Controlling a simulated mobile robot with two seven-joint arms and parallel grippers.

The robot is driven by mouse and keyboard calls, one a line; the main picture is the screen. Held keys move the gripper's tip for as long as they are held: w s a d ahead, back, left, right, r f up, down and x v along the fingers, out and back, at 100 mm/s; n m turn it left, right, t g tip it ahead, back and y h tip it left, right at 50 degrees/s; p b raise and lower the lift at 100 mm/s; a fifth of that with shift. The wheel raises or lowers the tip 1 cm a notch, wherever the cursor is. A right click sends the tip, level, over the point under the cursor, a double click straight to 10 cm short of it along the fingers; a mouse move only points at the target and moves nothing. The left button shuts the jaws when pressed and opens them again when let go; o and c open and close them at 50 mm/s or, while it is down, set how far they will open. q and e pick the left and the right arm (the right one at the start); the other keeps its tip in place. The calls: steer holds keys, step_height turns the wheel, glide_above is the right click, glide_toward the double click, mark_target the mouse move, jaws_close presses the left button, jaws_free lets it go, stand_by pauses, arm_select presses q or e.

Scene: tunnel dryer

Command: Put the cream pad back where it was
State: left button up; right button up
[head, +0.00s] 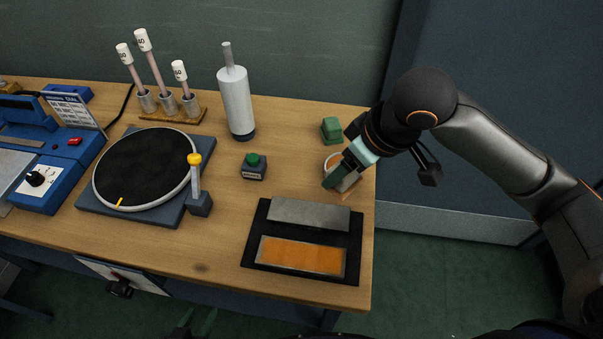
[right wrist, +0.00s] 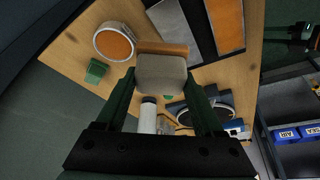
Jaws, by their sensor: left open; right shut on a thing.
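The cream pad (right wrist: 161,73), a cream block with a brown strip along one edge, is between the fingers of my right gripper (right wrist: 162,88) in the right wrist view. In the head view my right gripper (head: 340,177) is shut on the pad at the table's right end, and the fingers hide most of it. It is close to a round white-rimmed dish (right wrist: 115,42) with an orange inside; I cannot tell the exact gap to the table. My left gripper (head: 195,322) shows only as dark green fingers at the bottom edge of the head view, open and below the table front.
A black tray (head: 255,240) with a grey plate and an orange plate lies front right. A green block (head: 331,128) stands behind the dish. A green-button box (head: 254,167), white bottle (head: 236,103), tube rack (head: 173,110) and turntable (head: 145,168) stand further left.

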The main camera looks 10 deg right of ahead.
steer(key=w+a+f+n+b, duration=0.1)
steer(key=w+f+n, duration=0.1)
steer(key=w, duration=0.2)
steer(key=w+a+f+n+g+y+b, duration=0.1)
steer(key=w+a+f+n, duration=0.1)
steer(key=w, duration=0.3)
steer(key=w+a+f+n+g+b, duration=0.1)
steer(key=w+f+n, duration=0.2)
steer(key=w+f, duration=0.1)
steer(key=shift+w+a+f+y, duration=0.25)
steer(key=shift+w+y, duration=0.15)
steer(key=shift+w, duration=0.25)
steer(key=shift+w+f, duration=0.45)
steer(key=shift+f, duration=0.15)
arm_select(q)
steer(key=shift+f, duration=2.1)
arm_select(e)
steer(key=shift+f, duration=1.45)
steer(key=o, duration=1.2)
steer(key=shift+f, duration=0.1)
